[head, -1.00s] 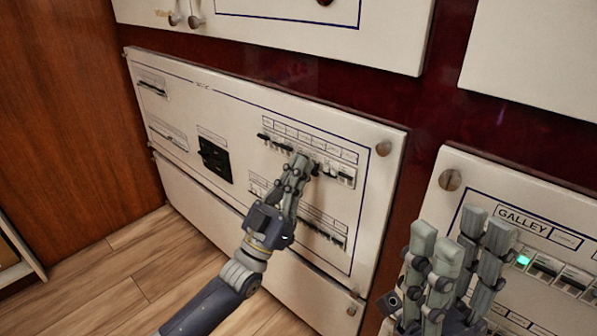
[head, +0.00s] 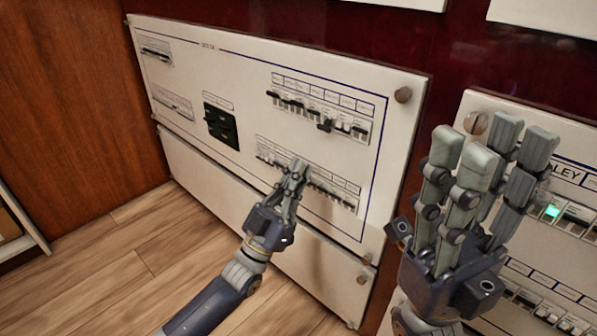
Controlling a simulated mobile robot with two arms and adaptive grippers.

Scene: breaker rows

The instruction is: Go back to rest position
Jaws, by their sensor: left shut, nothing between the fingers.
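My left gripper (head: 297,168) is shut and empty, in front of the lower breaker row (head: 335,195) of the white panel (head: 210,75). It hides part of that row; I cannot tell whether it touches it. The upper breaker row (head: 318,117) is in clear view above it, with one dark switch (head: 325,126) standing out lower than its neighbours. My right gripper (head: 490,150) is raised at the right, in front of the GALLEY panel (head: 490,108). Its fingers point up and stand apart, and nothing is seen between them.
A black socket block (head: 221,126) sits left of the breaker rows. A brown wooden wall (head: 70,110) stands at the left. The wooden floor (head: 130,265) is clear.

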